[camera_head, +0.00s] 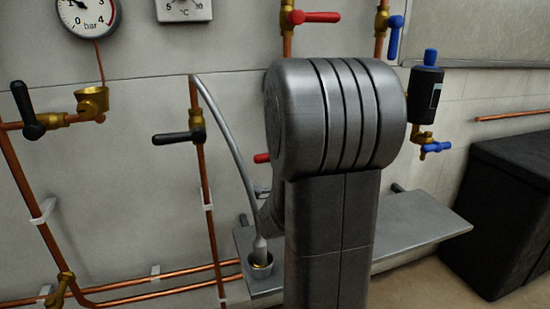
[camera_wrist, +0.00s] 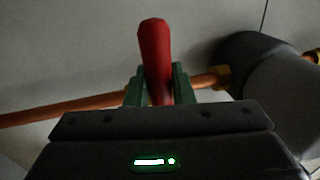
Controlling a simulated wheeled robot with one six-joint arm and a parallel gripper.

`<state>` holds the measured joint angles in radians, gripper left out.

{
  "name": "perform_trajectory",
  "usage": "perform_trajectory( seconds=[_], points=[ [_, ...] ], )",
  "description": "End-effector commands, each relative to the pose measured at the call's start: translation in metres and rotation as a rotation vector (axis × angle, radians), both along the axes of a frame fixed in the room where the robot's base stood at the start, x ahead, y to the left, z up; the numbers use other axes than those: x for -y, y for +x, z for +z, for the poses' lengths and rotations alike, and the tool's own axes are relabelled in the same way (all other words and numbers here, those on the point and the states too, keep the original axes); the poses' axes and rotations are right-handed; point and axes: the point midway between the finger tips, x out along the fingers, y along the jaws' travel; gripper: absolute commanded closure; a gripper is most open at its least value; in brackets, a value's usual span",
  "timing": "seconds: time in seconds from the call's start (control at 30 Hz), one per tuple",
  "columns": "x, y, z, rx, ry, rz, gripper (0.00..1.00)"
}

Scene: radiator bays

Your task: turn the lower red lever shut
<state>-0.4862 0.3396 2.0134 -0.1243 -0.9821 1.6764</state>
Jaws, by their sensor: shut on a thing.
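The lower red lever (camera_head: 262,158) shows only as a short red end at the left edge of my arm in the head view; the rest is hidden behind the arm. In the wrist view the red lever (camera_wrist: 154,55) stands up between the two green fingers of my gripper (camera_wrist: 157,88), which is shut on it. A copper pipe (camera_wrist: 70,108) runs behind the lever. My gripper is hidden behind my arm in the head view.
An upper red lever (camera_head: 315,17) and a blue lever (camera_head: 395,36) are above. Black levers (camera_head: 172,137) are at left. A dark rounded body (camera_wrist: 255,65) is right of the fingers.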

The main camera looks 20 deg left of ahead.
Motion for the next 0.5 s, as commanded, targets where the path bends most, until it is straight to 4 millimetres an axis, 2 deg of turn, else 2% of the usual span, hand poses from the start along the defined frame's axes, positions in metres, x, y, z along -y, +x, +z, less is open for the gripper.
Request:
perform_trajectory(
  seconds=[0.1, 0.13, 0.2, 0.5],
  points=[
    [0.0005, 0.0002, 0.0008, 0.000, 0.003, -0.001, 1.00],
    [0.0005, 0.0002, 0.0008, 0.000, 0.003, -0.001, 0.73],
    [0.0004, 0.0002, 0.0008, 0.001, 0.002, -0.001, 0.59],
    [0.0007, -0.0006, 0.0003, 0.001, 0.001, -0.001, 0.58]
  ],
)
